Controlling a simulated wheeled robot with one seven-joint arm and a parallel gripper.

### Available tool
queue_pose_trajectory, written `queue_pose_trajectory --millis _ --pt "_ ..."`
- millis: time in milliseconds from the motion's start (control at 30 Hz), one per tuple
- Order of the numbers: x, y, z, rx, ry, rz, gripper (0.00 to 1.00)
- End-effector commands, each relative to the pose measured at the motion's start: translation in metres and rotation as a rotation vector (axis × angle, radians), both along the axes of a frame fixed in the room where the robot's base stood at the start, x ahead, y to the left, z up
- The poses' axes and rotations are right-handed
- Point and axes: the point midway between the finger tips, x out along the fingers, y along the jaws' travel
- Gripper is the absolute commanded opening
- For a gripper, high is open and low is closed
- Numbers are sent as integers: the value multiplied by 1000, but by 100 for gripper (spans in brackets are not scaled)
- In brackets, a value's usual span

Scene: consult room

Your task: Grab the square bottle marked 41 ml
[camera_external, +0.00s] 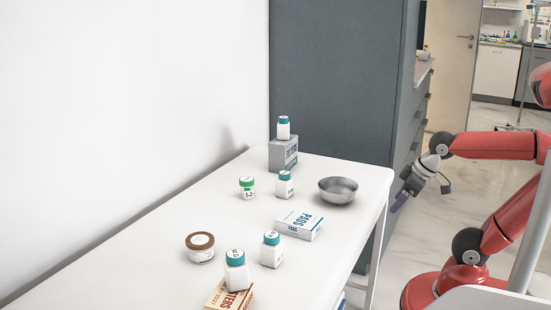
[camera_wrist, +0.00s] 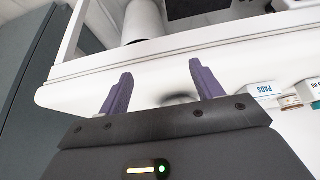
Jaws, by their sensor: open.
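Several white bottles with teal caps are in the external view. One (camera_external: 283,130) stands on a grey box, one (camera_external: 284,188) stands behind the white PADS box, one (camera_external: 271,254) stands nearer the front, and one (camera_external: 236,277) is at the front by an orange-lettered box. The cap marks are too small to read, so I cannot tell which is 41 ml. My gripper (camera_external: 399,200) is off the table's right side, open and empty, well apart from all bottles. In the wrist view my gripper's purple fingers (camera_wrist: 163,88) are spread with nothing between them.
The orange-lettered box (camera_external: 217,297) is at the front. A grey cabinet (camera_external: 335,80) stands behind.

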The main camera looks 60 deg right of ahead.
Motion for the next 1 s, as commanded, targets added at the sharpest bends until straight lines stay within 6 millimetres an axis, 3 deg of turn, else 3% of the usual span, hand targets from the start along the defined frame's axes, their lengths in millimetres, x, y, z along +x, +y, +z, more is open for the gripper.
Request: queue_pose_trajectory --millis 167,300,467,600,800,1000 --pt "71 8 41 -17 25 -7 65" --pt "139 19 68 -22 46 -19 65" --pt "218 34 82 -17 66 -33 65" --pt "276 45 80 -7 81 -51 65" --pt "321 54 73 5 92 -69 65" --pt "332 54 61 9 96 -74 65"
